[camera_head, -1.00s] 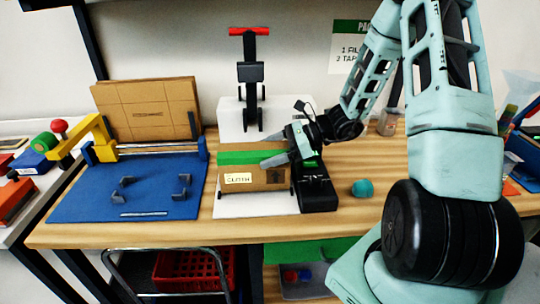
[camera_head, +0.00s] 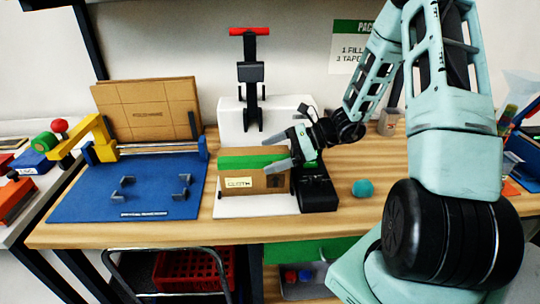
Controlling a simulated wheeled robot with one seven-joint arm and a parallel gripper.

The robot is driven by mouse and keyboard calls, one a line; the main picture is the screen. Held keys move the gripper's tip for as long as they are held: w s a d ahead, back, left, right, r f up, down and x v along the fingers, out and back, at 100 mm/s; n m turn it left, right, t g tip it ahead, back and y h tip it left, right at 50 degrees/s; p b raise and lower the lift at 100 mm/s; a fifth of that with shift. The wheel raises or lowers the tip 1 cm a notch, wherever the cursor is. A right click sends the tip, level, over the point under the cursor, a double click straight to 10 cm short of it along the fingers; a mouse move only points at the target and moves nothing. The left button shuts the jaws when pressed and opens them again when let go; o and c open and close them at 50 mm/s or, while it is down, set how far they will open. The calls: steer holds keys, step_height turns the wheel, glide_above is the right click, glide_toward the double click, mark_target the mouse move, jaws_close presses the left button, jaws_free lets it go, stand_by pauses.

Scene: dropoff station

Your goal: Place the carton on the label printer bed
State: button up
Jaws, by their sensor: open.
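The carton (camera_head: 268,182) is a brown box with green tape along its top and a white label on its front. It sits upright on the white bed (camera_head: 228,205) of the label printer. The printer's white body (camera_head: 232,124) with a black post and red handle stands behind it. My gripper (camera_head: 274,152) is open at the carton's upper right, its two fingers apart and pointing left. The fingers appear above the carton's top; whether they touch it cannot be told. The carton's back is hidden.
A black device (camera_head: 317,190) stands right beside the carton. A teal ball-like object (camera_head: 363,188) lies on the wooden table (camera_head: 385,215) to the right. A blue mat (camera_head: 95,200) with a yellow arm (camera_head: 82,137) and flat cardboard (camera_head: 150,108) fills the left.

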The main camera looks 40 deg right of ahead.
steer(key=b+v, duration=0.1)
steer(key=v, duration=1)
steer(key=s+a+n+g+h, duration=0.25)
steer(key=a+n+g, duration=0.35)
steer(key=a, duration=0.5)
steer(key=s+a+n+g+h, duration=0.1)
steer(key=s+a+n+g, duration=0.25)
steer(key=a+n, duration=0.55)
steer(key=s+a+r+n+t+h, duration=0.2)
steer(key=s+a+n+h, duration=0.5)
steer(key=s+a+n, duration=0.5)
steer(key=a+n, duration=0.1)
steer(key=n, duration=0.4)
steer(key=shift+a+r+n, duration=0.2)
steer(key=shift+a+n, duration=0.1)
